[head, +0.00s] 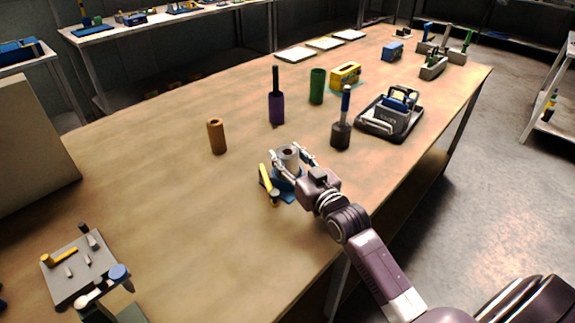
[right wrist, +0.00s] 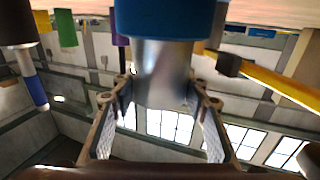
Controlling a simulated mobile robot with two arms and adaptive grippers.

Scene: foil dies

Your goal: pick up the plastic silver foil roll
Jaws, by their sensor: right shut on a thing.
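The silver foil roll (head: 290,154) stands upright at a blue base (head: 286,195) near the table's front edge. My right gripper (head: 293,158) has its fingers on either side of the roll and is shut on it. In the right wrist view, which is upside down, the silver roll (right wrist: 160,70) sits between the two fingers (right wrist: 160,110), with the blue part (right wrist: 165,18) above it in the picture. I cannot tell whether the roll is clear of the base. My left gripper is not in view.
A brown cylinder (head: 217,136), a purple holder (head: 276,108), a green cylinder (head: 317,86) and a dark blue-handled tool (head: 341,130) stand behind.

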